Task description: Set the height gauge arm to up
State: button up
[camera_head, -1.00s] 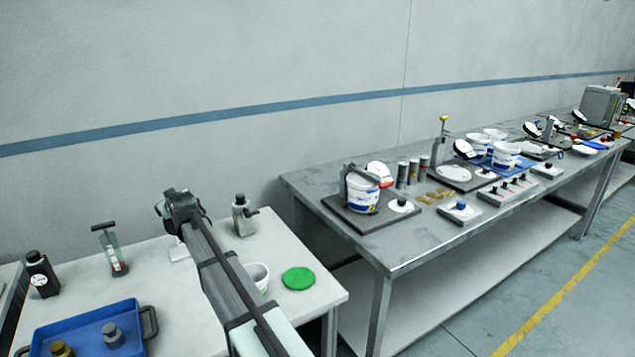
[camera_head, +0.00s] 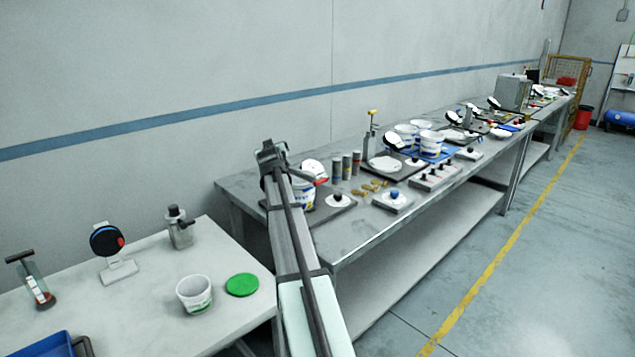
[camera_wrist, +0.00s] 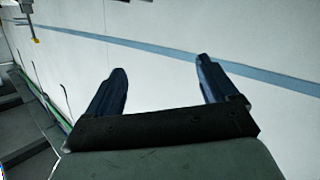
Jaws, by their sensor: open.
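I cannot tell for certain which thing is the height gauge.
A white tub (camera_head: 302,192) is partly hidden behind my arm. A nearer table (camera_head: 150,310) holds a white cup (camera_head: 194,293) and green disc (camera_head: 242,285).

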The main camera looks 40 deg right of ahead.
jog(key=s+d+r+m+g+h, duration=0.25)
jog(key=s+d, duration=0.65)
jog(key=d, duration=0.5)
jog(key=s+d+f+y, duration=0.3)
jog(key=s+d+f, duration=0.1)
jog(key=s+f, duration=0.6)
jog(key=n+t+y, duration=0.4)
jog(key=t+y, duration=0.4)
jog(key=y, duration=0.1)
send_near(317, 181)
jog(key=w, duration=0.3)
jog(key=w+d, duration=0.1)
jog(key=w, duration=0.7)
jog(key=shift+w+d+f, duration=0.2)
jog(key=shift+f, duration=0.2)
jog(key=shift+c, duration=0.4)
jog(key=c, duration=1.3)
